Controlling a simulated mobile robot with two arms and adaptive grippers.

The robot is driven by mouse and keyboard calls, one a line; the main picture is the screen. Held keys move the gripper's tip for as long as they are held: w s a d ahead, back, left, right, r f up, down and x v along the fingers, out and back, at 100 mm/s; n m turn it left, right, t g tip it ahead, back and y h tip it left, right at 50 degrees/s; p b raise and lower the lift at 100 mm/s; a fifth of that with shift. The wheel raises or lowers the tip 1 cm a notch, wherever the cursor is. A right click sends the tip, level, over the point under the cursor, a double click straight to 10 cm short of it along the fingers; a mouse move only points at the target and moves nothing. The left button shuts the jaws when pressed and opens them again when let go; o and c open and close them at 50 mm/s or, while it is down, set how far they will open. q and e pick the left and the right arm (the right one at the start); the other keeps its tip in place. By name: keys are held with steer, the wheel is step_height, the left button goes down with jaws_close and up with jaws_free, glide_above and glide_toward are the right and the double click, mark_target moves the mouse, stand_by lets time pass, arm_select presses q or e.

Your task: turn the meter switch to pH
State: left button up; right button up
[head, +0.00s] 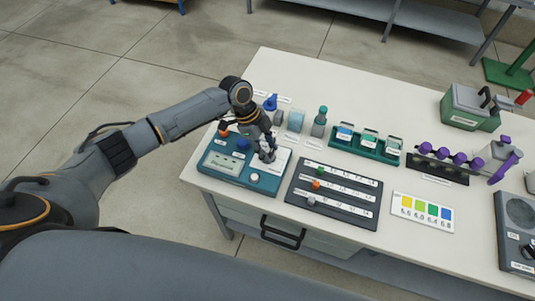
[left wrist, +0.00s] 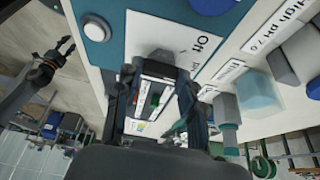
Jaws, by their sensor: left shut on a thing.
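The meter (head: 213,164) is a blue box with a white panel and a small display, at the left end of the white table. My left gripper (head: 268,157) points down at the panel's right part and is shut on the meter switch. The left wrist view shows the grey switch (left wrist: 160,60) at the fingertips of this gripper (left wrist: 160,75), beside an upside-down "pH" label (left wrist: 204,43). The fingers hide much of the switch, and I cannot tell its setting. My right gripper (left wrist: 64,46) shows in the left wrist view, open and away from the meter.
A white knob (head: 254,177) sits at the meter's front. A dark slotted board (head: 335,207) lies to the right. Behind stand a clear beaker (head: 296,121) and a green-capped bottle (head: 319,124).

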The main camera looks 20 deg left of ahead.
arm_select(q)
steer(key=shift+w+m+g+b, duration=0.1)
steer(key=shift+m+g+b, duration=0.3)
steer(key=shift+m+b, duration=0.6)
steer(key=shift+m, duration=0.3)
steer(key=o, duration=1.2)
steer(key=shift+c, duration=0.2)
steer(key=v, duration=1.2)
steer(key=shift+d, duration=0.2)
